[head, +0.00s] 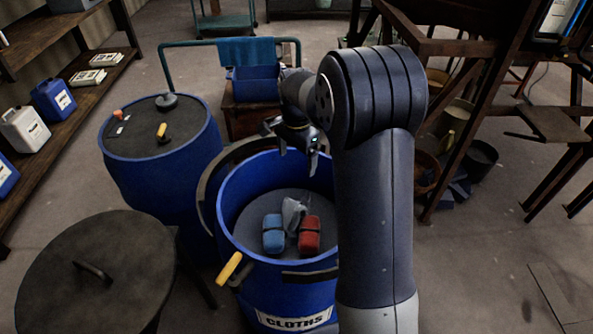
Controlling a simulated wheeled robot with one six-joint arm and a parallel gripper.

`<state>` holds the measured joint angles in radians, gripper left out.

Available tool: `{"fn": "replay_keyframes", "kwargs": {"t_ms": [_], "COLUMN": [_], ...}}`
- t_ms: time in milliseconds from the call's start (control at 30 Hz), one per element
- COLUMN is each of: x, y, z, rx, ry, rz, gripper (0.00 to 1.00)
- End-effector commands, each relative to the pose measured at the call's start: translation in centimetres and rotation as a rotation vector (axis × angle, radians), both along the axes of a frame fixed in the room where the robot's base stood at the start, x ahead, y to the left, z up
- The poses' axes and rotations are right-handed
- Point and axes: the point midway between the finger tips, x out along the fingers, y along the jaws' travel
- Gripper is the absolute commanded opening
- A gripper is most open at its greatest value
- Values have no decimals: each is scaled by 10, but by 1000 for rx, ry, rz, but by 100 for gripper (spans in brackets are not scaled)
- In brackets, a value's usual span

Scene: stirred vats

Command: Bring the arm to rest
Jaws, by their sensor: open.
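My arm rises at the right of centre in the head view and bends over toward the far rim of an open blue vat (228,217) labelled CLOTHS. My gripper (296,147) hangs near that vat's far rim, above its opening, small and dark. It is open, and I see nothing held in it. Inside the vat lie a blue bundle (273,234), a grey cloth (293,213) and a red bundle (309,235), all below and apart from the gripper. My arm hides the vat's right side.
A round dark lid (95,270) is at the front left. Shelves (75,90) with jugs line the left. A wooden stand (470,120) is at the right. Floor at the lower right is mostly clear.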

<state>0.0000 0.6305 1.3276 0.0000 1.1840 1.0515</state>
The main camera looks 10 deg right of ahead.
Motion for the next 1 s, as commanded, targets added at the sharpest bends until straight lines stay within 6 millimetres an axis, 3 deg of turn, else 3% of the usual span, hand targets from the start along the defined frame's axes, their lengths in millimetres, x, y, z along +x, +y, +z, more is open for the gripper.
{"fn": "replay_keyframes", "kwargs": {"t_ms": [200,567,767,1000], "x": [0,0,-1,-1], "y": [0,0,0,0], "z": [21,19,-7,-55], "rx": [0,0,0,0], "ry": [0,2,6,6], "rz": [0,0,0,0], "gripper": [87,87,87,87]}}
